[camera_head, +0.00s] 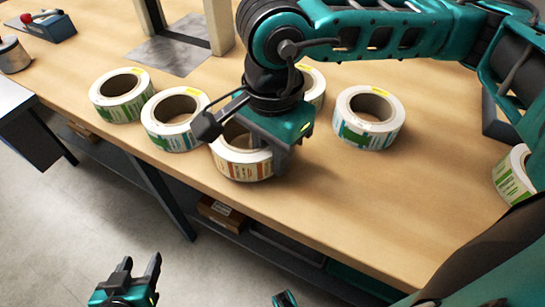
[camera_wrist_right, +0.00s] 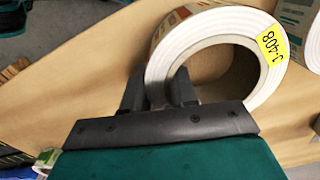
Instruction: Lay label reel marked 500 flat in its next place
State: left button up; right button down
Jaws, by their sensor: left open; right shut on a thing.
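My right gripper (camera_head: 277,150) is shut on the wall of a white label reel with orange print (camera_head: 240,165), near the table's front edge. In the right wrist view this reel (camera_wrist_right: 208,36) has a yellow tag that seems to read J-408. One finger is inside its hole and one outside. The reel lies about level; I cannot tell whether it touches the table. No 500 mark is readable on any reel. My left gripper (camera_head: 138,272) is open and empty, low in front of the table over the floor.
Other reels lie flat on the wooden table (camera_head: 310,205): a green one (camera_head: 122,110), a blue-green one (camera_head: 170,138), one partly behind my right gripper (camera_head: 316,85), one to the right (camera_head: 369,132) and one at the far right (camera_head: 510,178). The table's front right is clear.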

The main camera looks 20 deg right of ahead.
jog(key=shift+f, duration=0.8)
jog(key=shift+f+b, duration=0.2)
jog(key=shift+b, duration=0.1)
jog(key=c, duration=0.9)
grip_release()
jog(key=shift+r, duration=0.15)
notch_tip(320, 180, up, 12)
jog(key=shift+r+p, duration=0.1)
jog(key=shift+p, duration=0.85)
jog(key=shift+s, duration=0.1)
